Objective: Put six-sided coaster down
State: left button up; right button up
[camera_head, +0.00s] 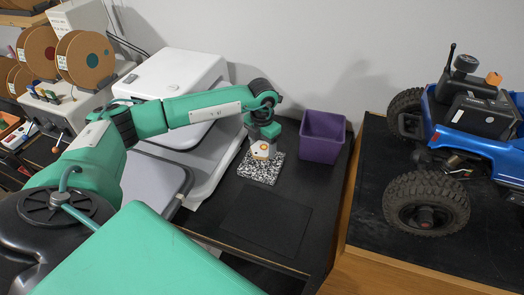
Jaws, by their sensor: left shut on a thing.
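My left gripper (262,150) points down over a black-and-white speckled square (258,172) on the dark tabletop. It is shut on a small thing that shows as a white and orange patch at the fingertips. I take this to be the six-sided coaster, but its outline is too small and too covered to make out. I cannot tell whether it touches the speckled square. My right gripper is not in view.
A purple square bin (322,138) stands just right of the gripper. A white machine (172,72) stands to the left. A flat black panel (266,218) lies in front. A blue crawler (470,125) stands on the right behind a wooden edge (348,215). Spools (88,58) stand far left.

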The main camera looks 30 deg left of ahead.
aim_at(262, 148)
pick_arm(q)
notch_tip(262, 148, down, 3)
jog(key=shift+f+p, duration=0.2)
jog(key=shift+p, duration=0.5)
jog(key=shift+f, duration=0.55)
jog(key=o, duration=1)
jog(key=shift+f, duration=0.1)
